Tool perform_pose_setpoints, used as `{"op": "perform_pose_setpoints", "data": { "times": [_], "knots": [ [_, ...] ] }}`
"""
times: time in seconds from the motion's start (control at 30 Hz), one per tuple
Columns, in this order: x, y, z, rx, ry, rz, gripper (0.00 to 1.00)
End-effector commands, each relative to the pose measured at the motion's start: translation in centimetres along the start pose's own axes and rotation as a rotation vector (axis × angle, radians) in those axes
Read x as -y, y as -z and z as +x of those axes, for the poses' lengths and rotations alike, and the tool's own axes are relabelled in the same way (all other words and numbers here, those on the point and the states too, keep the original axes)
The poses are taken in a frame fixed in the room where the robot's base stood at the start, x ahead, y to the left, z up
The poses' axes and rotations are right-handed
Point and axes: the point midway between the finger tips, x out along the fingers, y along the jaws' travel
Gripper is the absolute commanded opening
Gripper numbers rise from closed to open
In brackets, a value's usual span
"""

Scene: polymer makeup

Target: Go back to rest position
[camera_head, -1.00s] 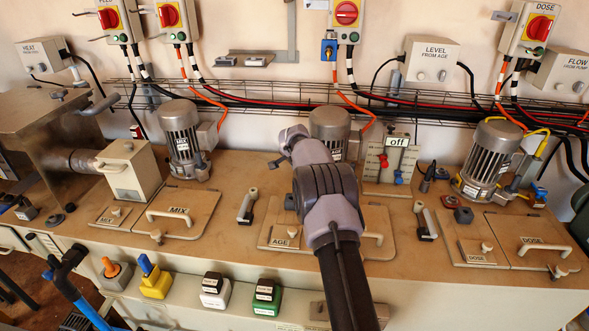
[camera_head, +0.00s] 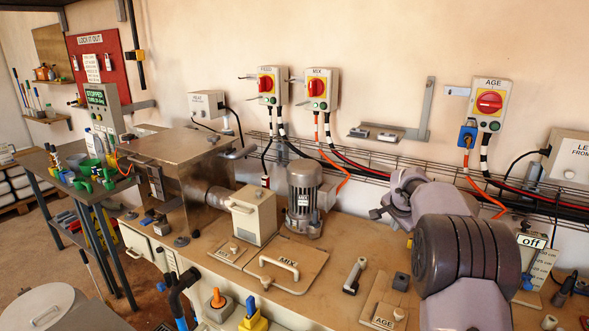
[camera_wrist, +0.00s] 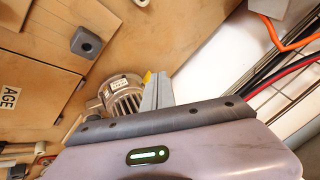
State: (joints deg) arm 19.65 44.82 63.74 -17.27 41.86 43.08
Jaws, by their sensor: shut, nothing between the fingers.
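My gripper (camera_wrist: 157,92) shows in the wrist view as two grey fingers pressed together, with nothing between them. It is above the bench beside a grey motor (camera_wrist: 122,98). In the head view my arm (camera_head: 465,255) is raised and folded at the right, over the bench near the AGE lid (camera_head: 385,316). The fingertips cannot be made out clearly there. The arm hides the motor and part of the bench behind it.
The bench (camera_head: 318,260) carries a steel hopper (camera_head: 185,165), a MIX motor (camera_head: 304,195) and a MIX lid (camera_head: 287,265). Switch boxes, including AGE (camera_head: 488,104), and a wire cable tray (camera_head: 345,165) line the wall. A dark side table (camera_head: 75,185) stands left, with open floor beside it.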

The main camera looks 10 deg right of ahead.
Motion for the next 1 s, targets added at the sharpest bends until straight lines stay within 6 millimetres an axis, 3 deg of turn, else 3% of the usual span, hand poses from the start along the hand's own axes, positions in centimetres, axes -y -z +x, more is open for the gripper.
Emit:
{"op": "perform_pose_setpoints", "data": {
  "times": [0.03, 0.1, 0.17, 0.2, 0.3, 0.4, 0.5, 0.63, 0.73, 1.0],
  "knots": [
    [1.2, -1.6, -5.0, 0.021, 0.022, -0.05, 0.0],
    [1.4, -5.0, -11.8, 0.065, 0.046, -0.135, 0.0],
    [0.6, -8.3, -17.4, 0.104, 0.068, -0.21, 0.0],
    [-0.5, -10.7, -20.8, 0.13, 0.085, -0.26, 0.0],
    [-4.8, -17.0, -28.4, 0.193, 0.131, -0.387, 0.0],
    [-10.6, -23.3, -33.6, 0.252, 0.183, -0.51, 0.0],
    [-16.1, -28.3, -36.2, 0.299, 0.228, -0.611, 0.0],
    [-20.5, -32.1, -37.1, 0.335, 0.264, -0.688, 0.0],
    [-21.6, -33.0, -37.2, 0.345, 0.272, -0.706, 0.0],
    [-21.6, -33.0, -37.2, 0.345, 0.271, -0.706, 0.0]
  ]
}}
